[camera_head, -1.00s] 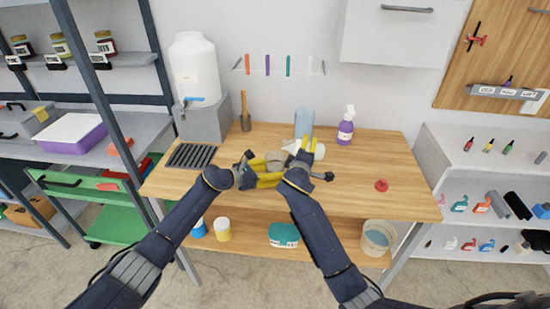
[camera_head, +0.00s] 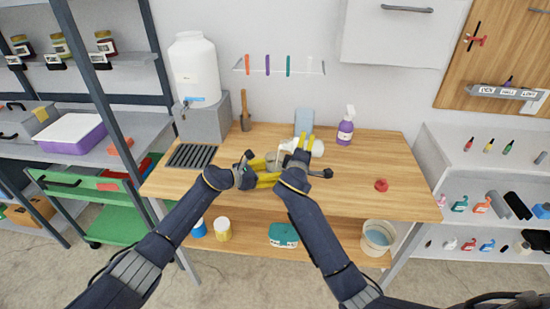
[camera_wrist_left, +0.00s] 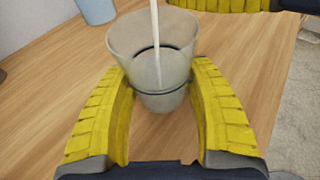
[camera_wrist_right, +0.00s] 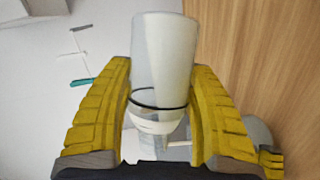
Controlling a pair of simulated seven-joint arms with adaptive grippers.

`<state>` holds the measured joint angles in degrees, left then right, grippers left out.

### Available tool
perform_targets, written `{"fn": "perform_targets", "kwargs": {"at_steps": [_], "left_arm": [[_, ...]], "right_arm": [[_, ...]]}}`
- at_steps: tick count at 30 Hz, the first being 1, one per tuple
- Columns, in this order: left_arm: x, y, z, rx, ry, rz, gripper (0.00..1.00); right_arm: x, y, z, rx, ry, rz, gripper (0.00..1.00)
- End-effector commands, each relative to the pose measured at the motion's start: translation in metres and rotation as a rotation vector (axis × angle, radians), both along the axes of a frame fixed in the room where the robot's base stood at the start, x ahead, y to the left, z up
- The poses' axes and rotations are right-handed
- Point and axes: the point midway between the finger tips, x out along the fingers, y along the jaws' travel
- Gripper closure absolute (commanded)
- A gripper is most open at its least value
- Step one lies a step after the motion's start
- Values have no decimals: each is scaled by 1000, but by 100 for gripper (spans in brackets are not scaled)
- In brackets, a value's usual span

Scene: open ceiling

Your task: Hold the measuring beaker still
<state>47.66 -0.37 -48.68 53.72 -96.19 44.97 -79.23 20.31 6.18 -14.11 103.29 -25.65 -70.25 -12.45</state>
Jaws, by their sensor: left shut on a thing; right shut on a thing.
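The measuring beaker (camera_wrist_left: 128,42), a clear grey cup with a dark ring, stands upright between the yellow fingers of my left gripper (camera_wrist_left: 160,85). The head view shows it above the wooden table (camera_head: 215,200); whether its base touches the wood is hidden. My left gripper (camera_head: 270,172) is shut on it. My right gripper (camera_head: 303,150) is shut on a second translucent cup (camera_wrist_right: 165,50), tilted nearly onto its side and whitish inside. It also shows in the head view (camera_head: 318,148). A thin white stream (camera_wrist_left: 155,30) falls into the measuring beaker.
A light-blue container (camera_head: 304,120) and a purple spray bottle (camera_head: 345,130) stand at the table's back. A dark drain grate (camera_head: 190,156) lies at left, a wooden-handled tool (camera_head: 244,112) stands behind, and a red object (camera_head: 381,185) lies at right. The table's right side is mostly free.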

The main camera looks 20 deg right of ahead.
Motion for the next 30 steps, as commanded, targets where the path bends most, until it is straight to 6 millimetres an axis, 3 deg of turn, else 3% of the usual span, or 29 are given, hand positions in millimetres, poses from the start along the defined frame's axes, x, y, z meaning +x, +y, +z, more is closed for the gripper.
{"fn": "perform_targets", "kwargs": {"at_steps": [30], "left_arm": [[0, 0, 0, 0, 0, 0, 59]], "right_arm": [[1, 5, 6, -78, 10, 1, 84]]}}
